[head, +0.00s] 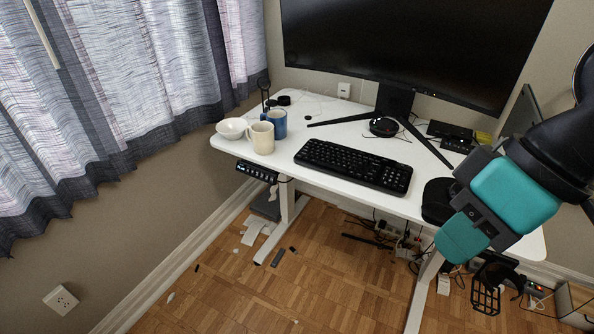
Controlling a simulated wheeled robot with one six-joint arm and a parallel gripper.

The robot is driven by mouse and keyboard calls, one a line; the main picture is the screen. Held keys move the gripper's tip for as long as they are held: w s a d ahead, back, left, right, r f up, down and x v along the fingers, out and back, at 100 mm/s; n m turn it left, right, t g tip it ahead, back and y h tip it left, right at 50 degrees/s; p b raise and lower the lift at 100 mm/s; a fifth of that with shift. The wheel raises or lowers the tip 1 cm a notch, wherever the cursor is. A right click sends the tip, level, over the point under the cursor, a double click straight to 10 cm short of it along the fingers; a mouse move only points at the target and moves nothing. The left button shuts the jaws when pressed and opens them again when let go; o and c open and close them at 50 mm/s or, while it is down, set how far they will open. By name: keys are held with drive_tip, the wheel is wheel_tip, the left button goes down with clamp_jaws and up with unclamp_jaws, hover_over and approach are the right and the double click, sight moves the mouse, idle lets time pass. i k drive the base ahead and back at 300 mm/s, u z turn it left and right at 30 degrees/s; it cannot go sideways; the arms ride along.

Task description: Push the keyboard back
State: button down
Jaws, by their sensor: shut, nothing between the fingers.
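The black keyboard (353,165) lies on the white standing desk (322,112), close to and roughly along the desk's front edge. My gripper (486,302) is shut and empty at the lower right. It appears in front of the desk and below its top, well to the right of the keyboard and apart from it. My teal and black arm covers the right end of the desk.
A large monitor (410,45) stands at the back, its splayed legs and a round black device (383,126) behind the keyboard. A cream mug (261,138), blue mug (276,122) and white bowl (231,128) stand left. A black object (437,198) sits right of the keyboard.

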sight(366, 170)
drive_tip(key=u, duration=0.1)
drive_tip(key=i, duration=0.95)
drive_tip(key=z, duration=0.3)
